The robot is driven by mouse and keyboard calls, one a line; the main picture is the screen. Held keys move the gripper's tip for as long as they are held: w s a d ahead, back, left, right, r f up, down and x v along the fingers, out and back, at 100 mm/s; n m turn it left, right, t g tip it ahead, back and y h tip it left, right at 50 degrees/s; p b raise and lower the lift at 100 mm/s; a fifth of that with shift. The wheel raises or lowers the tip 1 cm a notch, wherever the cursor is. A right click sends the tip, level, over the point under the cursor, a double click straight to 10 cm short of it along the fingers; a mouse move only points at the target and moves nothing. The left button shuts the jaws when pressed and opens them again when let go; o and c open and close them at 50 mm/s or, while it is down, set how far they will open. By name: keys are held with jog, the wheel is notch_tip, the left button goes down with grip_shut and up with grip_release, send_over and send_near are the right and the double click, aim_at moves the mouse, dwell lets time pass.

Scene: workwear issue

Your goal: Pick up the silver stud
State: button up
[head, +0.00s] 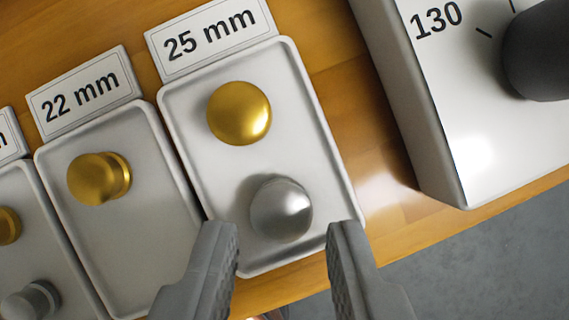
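A silver stud (281,209) with a domed top sits in the near part of the white tray (196,150) labelled 25 mm. A gold stud (239,113) sits behind it in the same tray. My gripper (284,240) is open, with its two fingers apart at the bottom of the view. The silver stud shows between and just beyond the fingertips; I see no contact. Another silver stud (32,300) lies in the leftmost tray (58,250), partly cut off by the picture's edge.
The 22 mm tray (150,240) holds a gold stud (98,179) on its side. A further gold stud (8,225) is at the left edge. A white box (455,150) with a dark knob (540,55) stands at right. The wooden table's (390,215) front edge is close.

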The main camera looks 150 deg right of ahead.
jog(key=shift+x, duration=0.85)
grip_shut()
jog(key=shift+r, duration=0.1)
